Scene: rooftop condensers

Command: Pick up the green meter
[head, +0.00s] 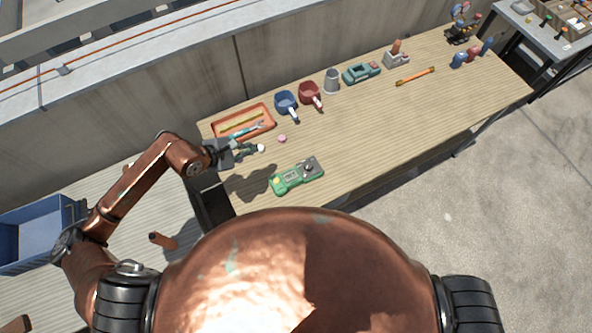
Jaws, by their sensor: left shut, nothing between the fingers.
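The green meter (297,176) lies flat on the wooden workbench (385,125), near its front edge, with a dark dial and a grey face showing. My left gripper (256,148) is over the left end of the bench, to the upper left of the meter and apart from it. The left gripper is shut with nothing in it. Its shadow falls on the bench just left of the meter. My right gripper does not show.
An orange tray (268,110) with tools, a blue pot (285,101), a red pot (309,92), a grey cup (331,80) and a teal tool (361,73) line the bench's back. A small pink object (282,139) lies behind the meter. The bench right of the meter is clear.

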